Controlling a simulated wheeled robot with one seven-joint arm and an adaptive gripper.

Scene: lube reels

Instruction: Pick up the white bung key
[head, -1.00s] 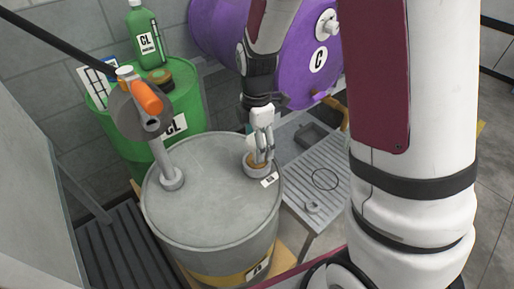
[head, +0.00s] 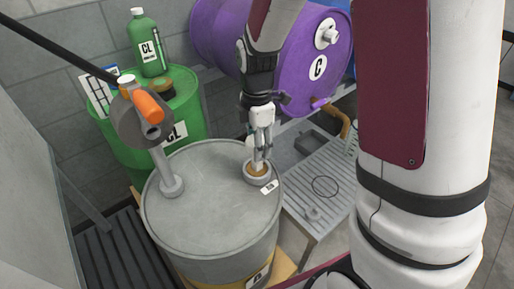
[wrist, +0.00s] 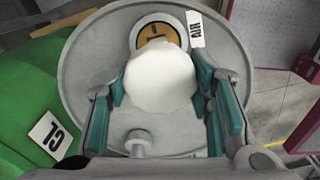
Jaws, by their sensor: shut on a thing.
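The white bung key (wrist: 160,80) shows in the wrist view as a rounded white piece between the teal pads of my gripper (wrist: 162,92). My gripper is shut on it. In the head view my gripper (head: 259,158) points down just above the round bung fitting (head: 257,173) on the grey drum (head: 215,205). Only a small pale part of the key (head: 250,141) shows there beside the fingers. The key's lower end is hidden, so I cannot tell whether it still touches the fitting. The fitting's brown centre (wrist: 163,38) shows beyond the key in the wrist view.
A hand pump (head: 140,112) with an orange part stands on the drum's left. A green drum (head: 187,110) with a green bottle (head: 148,45) is behind it. A purple drum (head: 290,65) lies behind my gripper. A grated tray (head: 325,190) is at right.

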